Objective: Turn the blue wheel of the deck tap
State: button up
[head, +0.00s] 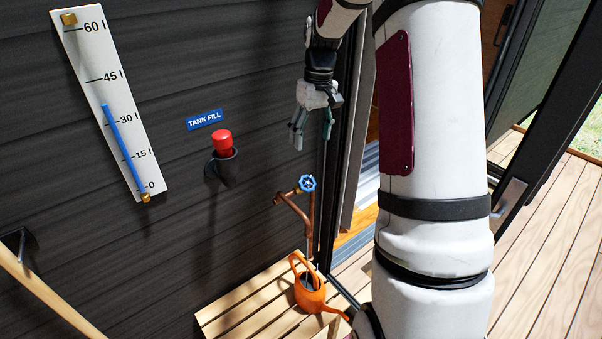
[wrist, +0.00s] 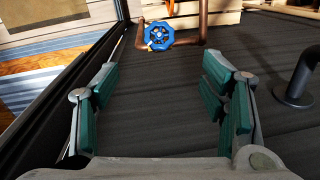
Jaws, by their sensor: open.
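The blue wheel (head: 307,183) sits on a copper pipe tap (head: 291,205) on the dark wall, above a slatted wooden bench. My gripper (head: 312,138) hangs above the wheel, near the door frame, with its fingers pointing down. In the wrist view the blue wheel (wrist: 159,36) shows beyond the fingertips, near the top middle. My gripper (wrist: 165,82) is open there with nothing between its green-padded fingers. Gripper and wheel are clearly apart.
An orange watering can (head: 309,291) stands on the bench (head: 240,307) below the tap. A red button (head: 222,139) on a black mount and a level gauge (head: 108,95) are on the wall at left. The doorway edge is close at right.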

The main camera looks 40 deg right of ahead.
aim_at(307, 180)
jog(key=f, duration=0.9)
jog(key=a+f, duration=0.1)
jog(key=f, duration=0.4)
jog(key=shift+w, duration=0.1)
jog(key=shift+r, duration=0.1)
jog(key=c, duration=1.1)
